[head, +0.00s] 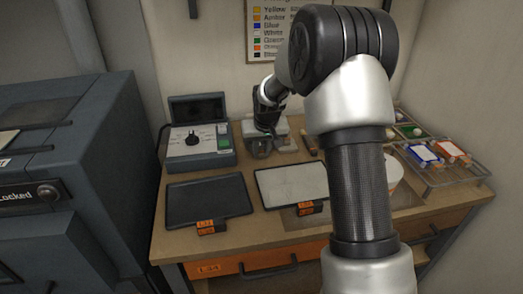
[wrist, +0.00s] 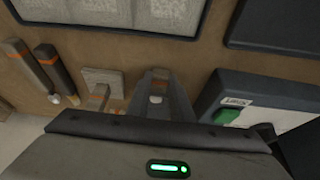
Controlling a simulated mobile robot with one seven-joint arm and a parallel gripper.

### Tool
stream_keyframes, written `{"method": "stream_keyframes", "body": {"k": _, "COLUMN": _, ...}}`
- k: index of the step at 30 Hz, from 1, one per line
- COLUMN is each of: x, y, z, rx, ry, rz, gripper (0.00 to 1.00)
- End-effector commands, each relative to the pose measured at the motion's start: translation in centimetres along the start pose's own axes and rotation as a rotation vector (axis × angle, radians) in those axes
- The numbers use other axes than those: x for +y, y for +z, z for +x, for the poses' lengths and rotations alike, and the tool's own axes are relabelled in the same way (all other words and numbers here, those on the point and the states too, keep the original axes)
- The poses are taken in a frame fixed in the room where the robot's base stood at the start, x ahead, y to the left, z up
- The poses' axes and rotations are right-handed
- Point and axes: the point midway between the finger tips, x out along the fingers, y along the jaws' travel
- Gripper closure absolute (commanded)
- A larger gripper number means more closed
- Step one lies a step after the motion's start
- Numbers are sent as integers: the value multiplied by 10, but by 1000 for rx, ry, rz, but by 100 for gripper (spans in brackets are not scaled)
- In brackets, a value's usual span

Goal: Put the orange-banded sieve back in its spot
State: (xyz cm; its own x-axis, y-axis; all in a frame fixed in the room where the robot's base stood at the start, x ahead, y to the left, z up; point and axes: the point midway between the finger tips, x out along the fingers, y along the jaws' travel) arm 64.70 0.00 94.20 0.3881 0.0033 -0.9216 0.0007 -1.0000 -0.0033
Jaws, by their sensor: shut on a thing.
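My gripper (head: 264,122) is at the back of the workbench, pointing down beside a pale grey block. Left of that is a grey square block (wrist: 98,88) with a small orange-banded piece in front.
Two orange-banded bars (wrist: 33,64) lie at the left in the wrist view. A meter box (head: 197,145) with a green button stands left of my gripper. A dark tray (head: 208,198) and a pale tray (head: 290,184) lie in front. A wire rack (head: 440,172) holds paints at right.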

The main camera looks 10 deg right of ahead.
Motion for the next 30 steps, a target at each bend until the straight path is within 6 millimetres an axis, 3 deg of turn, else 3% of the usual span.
{"method": "stream_keyframes", "body": {"k": 14, "x": 0, "y": 2, "z": 5, "rx": 1, "ry": 0, "rz": 0, "gripper": 100}}
{"method": "stream_keyframes", "body": {"k": 15, "x": 0, "y": 2, "z": 5, "rx": 1, "ry": 0, "rz": 0, "gripper": 79}}
{"method": "stream_keyframes", "body": {"k": 19, "x": 0, "y": 2, "z": 5, "rx": 0, "ry": 0, "rz": 0, "gripper": 58}}
{"method": "stream_keyframes", "body": {"k": 30, "x": 0, "y": 2, "z": -1, "rx": 1, "ry": 0, "rz": 0, "gripper": 58}}
